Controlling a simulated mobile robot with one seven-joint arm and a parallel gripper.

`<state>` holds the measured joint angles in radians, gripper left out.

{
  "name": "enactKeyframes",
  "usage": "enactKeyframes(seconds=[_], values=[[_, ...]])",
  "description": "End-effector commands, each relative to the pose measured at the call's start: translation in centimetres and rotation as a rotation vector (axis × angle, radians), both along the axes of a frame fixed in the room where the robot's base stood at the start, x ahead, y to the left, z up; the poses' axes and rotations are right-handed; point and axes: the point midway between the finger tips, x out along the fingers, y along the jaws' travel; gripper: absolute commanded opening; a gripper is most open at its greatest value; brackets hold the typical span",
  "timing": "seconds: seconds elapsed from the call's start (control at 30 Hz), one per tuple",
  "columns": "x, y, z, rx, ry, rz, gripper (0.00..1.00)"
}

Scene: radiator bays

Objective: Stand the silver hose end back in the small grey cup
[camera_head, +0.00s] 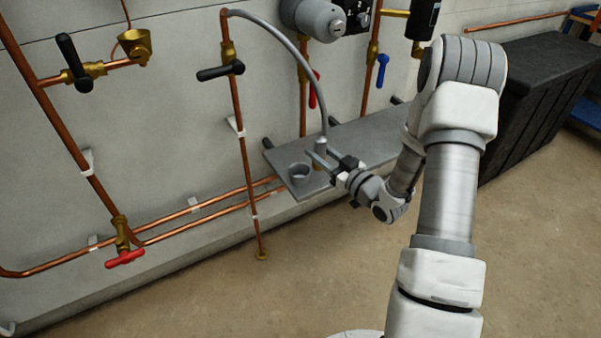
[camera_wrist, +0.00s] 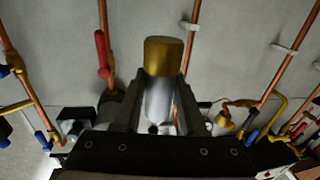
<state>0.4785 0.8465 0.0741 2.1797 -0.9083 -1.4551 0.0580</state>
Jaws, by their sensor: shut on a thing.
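The small grey cup (camera_head: 299,174) stands upright on the left part of a grey shelf (camera_head: 350,138). My gripper (camera_head: 322,157) is just right of the cup, its fingers shut on the silver hose end (camera_head: 320,146). The grey hose (camera_head: 301,52) arches down from a copper pipe into the hose end, which looks roughly upright. In the wrist view the silver hose end (camera_wrist: 158,100) sits between both fingers, its brass tip (camera_wrist: 164,55) sticking out past them. The hose end is apart from the cup and outside it. The cup is not seen in the wrist view.
Copper pipes with a black-handled valve (camera_head: 220,70), a red lever (camera_head: 313,90) and a blue lever (camera_head: 382,70) stand along the wall behind the shelf. A low red valve (camera_head: 125,258) is at left. A black chest (camera_head: 540,85) is at right. The floor in front is clear.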

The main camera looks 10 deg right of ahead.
Motion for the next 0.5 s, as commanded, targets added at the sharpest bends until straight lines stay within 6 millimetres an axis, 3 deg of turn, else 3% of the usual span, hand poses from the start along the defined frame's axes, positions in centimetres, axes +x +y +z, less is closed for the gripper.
enactKeyframes(seconds=[0.03,0.23,0.5], values=[[1.0,1.0,-1.2,0.001,-0.002,0.004,0.00],[3.8,3.5,-3.4,0.000,-0.001,0.002,0.00],[4.9,4.4,-4.7,0.001,0.000,-0.001,0.00]])
